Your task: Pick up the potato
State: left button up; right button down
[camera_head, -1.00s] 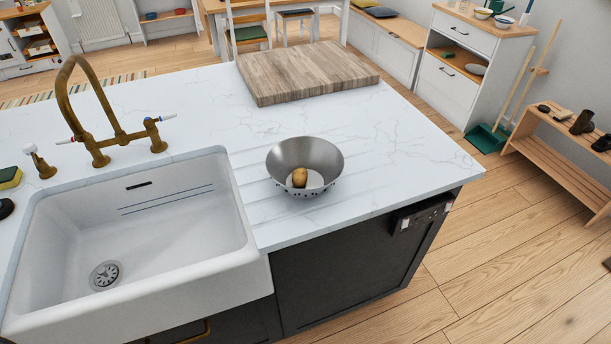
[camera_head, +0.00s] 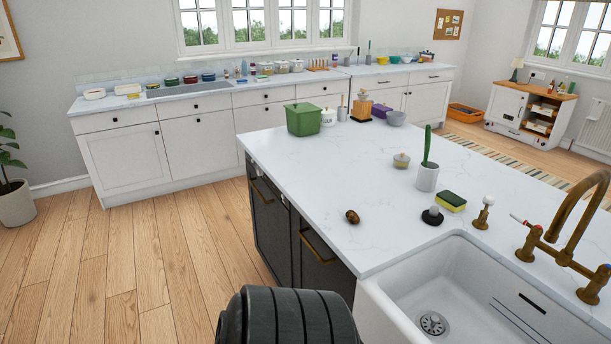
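The potato in the steel colander seen earlier is out of view now. A small dark brown lump (camera_head: 352,216) lies on the white marble island top (camera_head: 310,180), left of the sink; I cannot tell whether it is a potato. Neither of my grippers is in view.
A white sink (camera_head: 400,310) with a brass tap (camera_head: 565,235) is at lower right. A green bin (camera_head: 303,119) stands at the far end.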

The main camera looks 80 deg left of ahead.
aim_at(353, 216)
jog(key=u, duration=2.15)
jog(key=i+z, duration=0.25)
jog(key=z, duration=0.15)
jog(key=i+j+z, duration=0.35)
jog(key=k+l, duration=0.1)
jog(key=l, duration=0.05)
